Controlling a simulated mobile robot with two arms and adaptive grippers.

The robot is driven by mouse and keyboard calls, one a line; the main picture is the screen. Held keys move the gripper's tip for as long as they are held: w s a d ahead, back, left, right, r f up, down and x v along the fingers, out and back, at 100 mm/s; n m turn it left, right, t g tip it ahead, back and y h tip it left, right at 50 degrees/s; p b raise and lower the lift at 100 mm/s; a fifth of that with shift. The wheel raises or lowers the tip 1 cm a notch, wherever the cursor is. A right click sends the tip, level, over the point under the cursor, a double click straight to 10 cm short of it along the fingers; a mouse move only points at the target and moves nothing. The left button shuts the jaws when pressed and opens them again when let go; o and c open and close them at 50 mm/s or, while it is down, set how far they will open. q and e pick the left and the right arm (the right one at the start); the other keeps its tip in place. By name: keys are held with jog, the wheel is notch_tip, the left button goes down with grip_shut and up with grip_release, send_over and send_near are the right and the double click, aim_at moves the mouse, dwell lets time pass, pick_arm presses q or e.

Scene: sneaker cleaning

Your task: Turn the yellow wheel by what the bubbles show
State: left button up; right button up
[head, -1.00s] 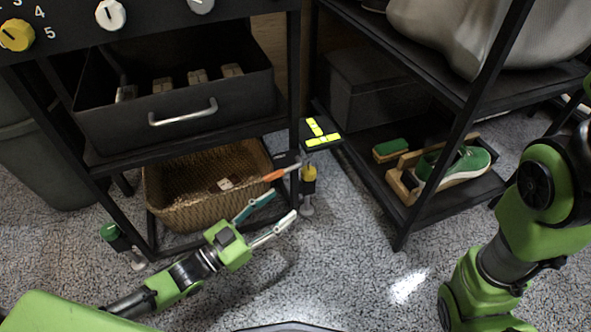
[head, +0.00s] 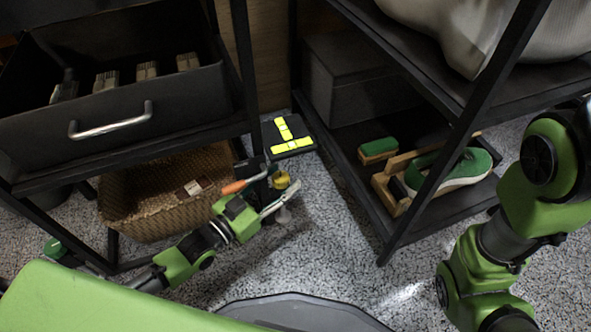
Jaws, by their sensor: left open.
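The yellow wheel (head: 281,180) sits low on the foot of the rack's near right leg. Two bright yellow bubble vials lie at right angles on a dark plate (head: 301,147) behind that leg; the bubbles are too small to read clearly. My left gripper (head: 279,187) is open at the wheel, with one finger on its near right side. The other finger is mostly hidden near the leg, so contact cannot be told.
A wicker basket (head: 140,215) stands left of the gripper under a dark drawer (head: 110,125). A green wheel (head: 53,249) is on another foot at left. The right shelf holds a green sneaker (head: 468,168) and brush (head: 377,147).

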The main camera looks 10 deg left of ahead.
pick_arm(q)
jog(key=shift+w+d, duration=0.25)
jog(key=shift+w, duration=0.2)
jog(key=c, duration=1.1)
jog(key=shift+s+m+g+h+b, duration=0.1)
jog(key=shift+m+g+h+b, duration=0.2)
jog(key=shift+m+g+h, duration=0.4)
jog(key=o, duration=1.1)
jog(key=shift+d, duration=0.1)
jog(key=v, duration=1.2)
jog(key=shift+f, duration=0.2)
